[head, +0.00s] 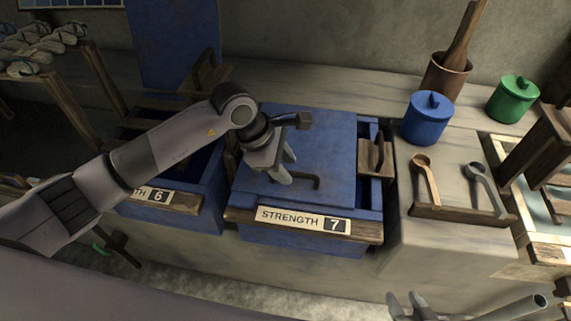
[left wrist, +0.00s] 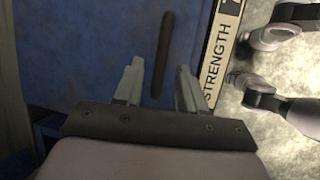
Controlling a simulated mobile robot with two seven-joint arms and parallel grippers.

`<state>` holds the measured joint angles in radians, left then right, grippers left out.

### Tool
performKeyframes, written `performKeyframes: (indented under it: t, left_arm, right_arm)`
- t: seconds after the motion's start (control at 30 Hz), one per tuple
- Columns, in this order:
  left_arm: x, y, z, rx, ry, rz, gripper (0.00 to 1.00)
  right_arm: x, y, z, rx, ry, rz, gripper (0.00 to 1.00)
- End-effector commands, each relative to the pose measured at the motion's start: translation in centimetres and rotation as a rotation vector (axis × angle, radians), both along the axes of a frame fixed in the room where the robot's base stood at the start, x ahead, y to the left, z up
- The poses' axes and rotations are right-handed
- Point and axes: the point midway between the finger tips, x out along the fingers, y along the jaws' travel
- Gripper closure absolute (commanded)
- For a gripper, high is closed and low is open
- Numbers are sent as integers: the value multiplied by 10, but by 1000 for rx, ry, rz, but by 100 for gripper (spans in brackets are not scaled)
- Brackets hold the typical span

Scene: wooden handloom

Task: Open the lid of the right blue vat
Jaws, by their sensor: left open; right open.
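The right blue vat (head: 335,243) carries a label reading STRENGTH 7. Its flat blue lid (head: 325,135) lies down over the top. A dark bar handle (head: 305,182) is on the lid near the front; it also shows in the left wrist view (left wrist: 163,55). My left gripper (head: 287,166) is open just above the lid, by the handle. In the left wrist view, the handle lies ahead of and between the spread fingers (left wrist: 158,76), not gripped. My right gripper (head: 407,301) is open and empty at the bottom edge, in front of the stone bench.
The left blue vat (head: 200,212) stands beside it with its lid (head: 172,40) raised. A wooden bracket (head: 377,158) sticks up at the right vat's right side. A ladle rack (head: 462,215), blue pot (head: 427,120) and green pot (head: 513,100) stand to the right.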

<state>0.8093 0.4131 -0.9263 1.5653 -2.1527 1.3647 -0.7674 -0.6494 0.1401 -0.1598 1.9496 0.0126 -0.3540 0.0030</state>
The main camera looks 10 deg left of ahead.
Motion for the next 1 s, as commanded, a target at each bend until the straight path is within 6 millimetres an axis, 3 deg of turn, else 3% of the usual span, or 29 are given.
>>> performKeyframes:
  t: [0.33,0.37,0.47,0.5,0.77,1.0]
  left_arm:
    - [1,-3,-7,-1,-1,0,60]
    - [1,-3,-7,-1,-1,0,63]
    - [1,-3,-7,-1,-1,0,96]
    - [1,-3,-7,-1,-1,0,100]
    - [2,-3,-4,-1,5,1,100]
    - [8,-3,16,-1,59,2,100]
  right_arm:
    - [0,0,0,0,0,0,57]
    - [0,0,0,0,0,0,57]
    - [0,0,0,0,0,0,57]
    - [0,0,0,0,0,0,57]
    - [0,0,1,-1,0,-1,57]
    - [0,0,6,-1,0,-1,57]
